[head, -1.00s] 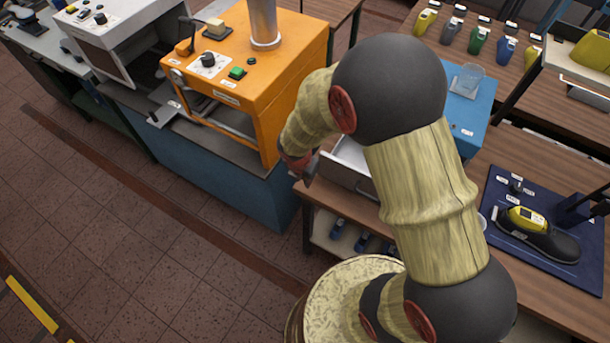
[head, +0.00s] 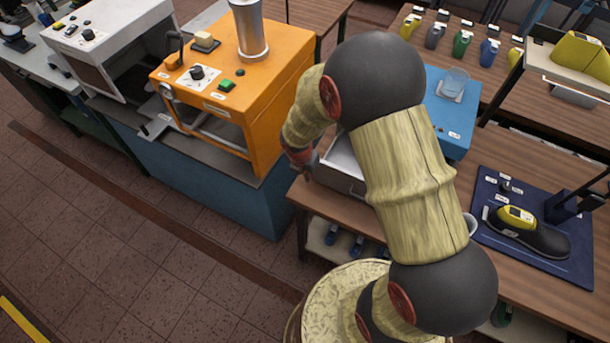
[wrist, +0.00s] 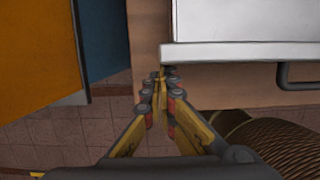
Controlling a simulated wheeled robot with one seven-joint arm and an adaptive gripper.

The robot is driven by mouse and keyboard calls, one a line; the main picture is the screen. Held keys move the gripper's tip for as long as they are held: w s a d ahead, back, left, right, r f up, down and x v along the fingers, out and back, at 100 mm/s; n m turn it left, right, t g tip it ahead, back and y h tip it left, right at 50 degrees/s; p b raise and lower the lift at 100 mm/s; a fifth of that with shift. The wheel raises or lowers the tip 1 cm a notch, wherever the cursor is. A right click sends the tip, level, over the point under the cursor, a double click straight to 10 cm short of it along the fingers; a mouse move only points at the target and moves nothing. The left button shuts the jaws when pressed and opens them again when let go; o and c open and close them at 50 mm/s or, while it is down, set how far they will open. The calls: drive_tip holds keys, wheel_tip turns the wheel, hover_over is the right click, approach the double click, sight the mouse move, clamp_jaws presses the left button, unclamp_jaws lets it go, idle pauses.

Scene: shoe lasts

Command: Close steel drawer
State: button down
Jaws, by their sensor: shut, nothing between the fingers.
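The steel drawer (head: 338,180) stands open on the wooden bench, its pale inside showing from above and part of it hidden by my arm. In the wrist view its light front rim (wrist: 240,51) runs along the top right, with a dark handle (wrist: 284,76) below it. My gripper (head: 303,166) is at the left end of the drawer front. In the wrist view its fingers (wrist: 160,78) are shut and empty, with the tips close to the drawer's front left corner. I cannot tell whether they touch it.
An orange machine (head: 225,95) on a blue base stands just left of the drawer. A blue box (head: 447,115) with a clear cup stands behind my arm. A shoe on a dark blue mat (head: 500,250) lies to the right. Floor is free at the left.

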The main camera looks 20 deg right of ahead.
drive_tip(key=w+d+p, duration=0.4)
drive_tip(key=d, duration=0.1)
drive_tip(key=w+d+p, duration=0.4)
drive_tip(key=d, duration=0.1)
drive_tip(key=w+d+p, duration=0.3)
drive_tip(key=w+d, duration=0.1)
drive_tip(key=shift+w+d+p, duration=0.35)
drive_tip(key=shift+d+p, duration=0.05)
drive_tip(key=shift+r, duration=0.1)
drive_tip(key=shift+w, duration=0.1)
